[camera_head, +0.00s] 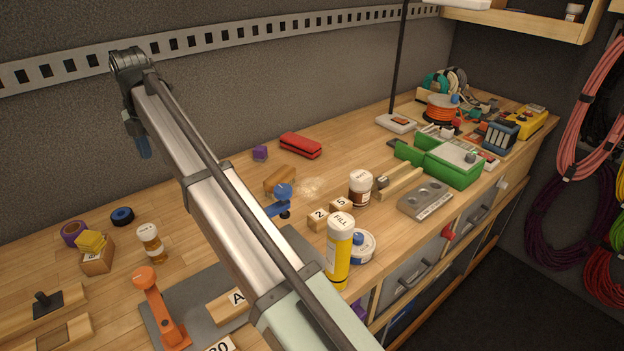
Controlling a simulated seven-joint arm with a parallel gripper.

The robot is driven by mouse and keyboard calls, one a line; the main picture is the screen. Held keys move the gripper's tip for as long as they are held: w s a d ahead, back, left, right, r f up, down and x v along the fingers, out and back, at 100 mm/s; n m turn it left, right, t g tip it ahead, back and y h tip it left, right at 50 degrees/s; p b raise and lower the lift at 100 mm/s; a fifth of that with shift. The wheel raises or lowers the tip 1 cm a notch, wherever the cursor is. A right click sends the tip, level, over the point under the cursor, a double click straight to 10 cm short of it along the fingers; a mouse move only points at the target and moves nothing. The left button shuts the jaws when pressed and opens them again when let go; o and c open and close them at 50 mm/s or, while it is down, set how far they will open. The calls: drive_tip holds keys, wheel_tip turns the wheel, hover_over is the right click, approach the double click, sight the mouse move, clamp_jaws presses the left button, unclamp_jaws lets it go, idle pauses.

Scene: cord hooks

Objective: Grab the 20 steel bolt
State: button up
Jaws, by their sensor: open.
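A pale block marked with a number that looks like 20 (219,345) is cut off at the bottom edge, beside the orange clamp-like tool. No steel bolt can be made out for certain; my arm covers part of the bench. A grey metal plate with round holes (425,199) lies at the right front, with a label too small to read. My gripper (143,147) hangs at the far end of my arm at upper left, in front of the wall and above the bench. It is open, small and partly hidden, with nothing seen in it.
The wooden bench (355,155) has a yellow FILL bottle (339,255), a brown jar (360,188), an orange tool (160,308), a red case (301,145) and a green box (450,163). Coiled cords (590,110) hang at right. Bare wood shows behind the jar.

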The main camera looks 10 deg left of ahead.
drive_tip(key=w+d+m, duration=0.2)
drive_tip(key=w+d, duration=0.9)
drive_tip(key=d, duration=0.2)
drive_tip(key=m, duration=1.6)
hover_over(379, 178)
wheel_tip(379, 178, down, 15)
drive_tip(key=shift+r, duration=0.2)
drive_tip(key=shift+c, duration=0.4)
drive_tip(key=c, duration=1.1)
